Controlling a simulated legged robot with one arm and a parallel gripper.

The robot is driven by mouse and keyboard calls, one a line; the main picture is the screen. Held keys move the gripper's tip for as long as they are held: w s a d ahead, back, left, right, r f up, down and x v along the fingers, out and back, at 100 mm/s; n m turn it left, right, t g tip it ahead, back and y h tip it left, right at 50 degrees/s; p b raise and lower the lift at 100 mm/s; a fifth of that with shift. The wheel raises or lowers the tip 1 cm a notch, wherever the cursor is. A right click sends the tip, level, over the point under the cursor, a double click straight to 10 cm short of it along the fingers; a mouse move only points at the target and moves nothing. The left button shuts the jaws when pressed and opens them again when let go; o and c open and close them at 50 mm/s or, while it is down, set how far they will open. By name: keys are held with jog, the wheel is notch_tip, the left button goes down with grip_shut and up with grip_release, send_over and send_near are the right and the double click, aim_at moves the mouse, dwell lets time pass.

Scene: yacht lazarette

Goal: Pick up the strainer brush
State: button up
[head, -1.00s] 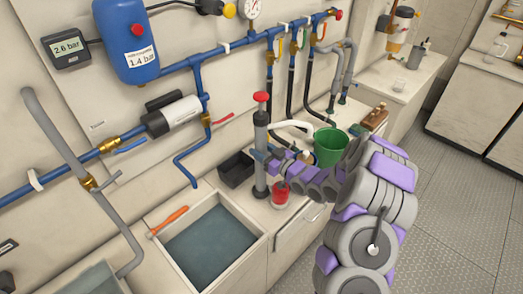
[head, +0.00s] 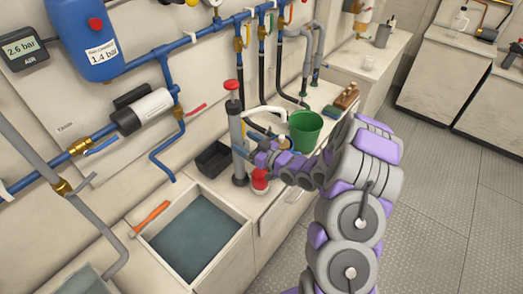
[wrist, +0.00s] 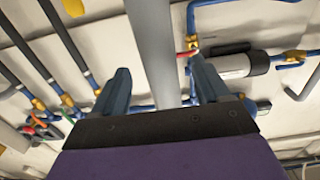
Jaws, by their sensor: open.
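I cannot surely tell which thing is the strainer brush. A brown wooden block with green beneath it (head: 345,97), perhaps a brush, lies on the counter behind the green bucket. An orange-handled tool (head: 150,218) lies on the left rim of the sink; its kind is unclear. My gripper (head: 241,150) is at the upright grey hand pump (head: 236,130) with a red knob, well away from both. In the wrist view my gripper (wrist: 160,75) is open, with the grey tube (wrist: 152,40) showing between its fingers; contact cannot be told.
A green bucket (head: 305,130) stands right of the pump, and a red container (head: 260,181) is close below my arm. A black open box (head: 213,158) is left of the pump. The water-filled sink (head: 195,240) is in front. Pipes line the wall; floor at right is clear.

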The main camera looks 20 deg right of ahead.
jog(key=s+d+r+g+h+p, duration=0.15)
jog(key=s+d+g+h, duration=0.25)
jog(key=s+d+h, duration=0.4)
jog(key=s+r+m+g+h, duration=0.2)
jog(key=s+r+m+g, duration=0.1)
jog(key=s, duration=0.7)
jog(key=s+r+m+g+h, duration=0.2)
jog(key=s+r+g, duration=0.3)
jog(key=s, duration=0.6)
jog(key=shift+a+r+m+h, duration=0.2)
jog(key=shift+r+m+h, duration=0.15)
jog(key=shift+r, duration=0.45)
jog(key=s+a+r+g, duration=0.1)
jog(key=s+a, duration=0.1)
jog(key=s, duration=0.4)
jog(key=s+a+r+m+g+y, duration=0.1)
jog(key=s+a+g, duration=0.1)
jog(key=s, duration=0.4)
jog(key=s+a+r+g+y, duration=0.1)
jog(key=s+a, duration=0.3)
jog(key=s, duration=0.2)
jog(key=shift+r+m, duration=0.2)
jog(key=shift+m, duration=0.05)
jog(key=shift+c, duration=0.7)
jog(key=shift+s, duration=0.15)
jog(key=shift+c, duration=0.7)
jog(key=shift+w, duration=0.2)
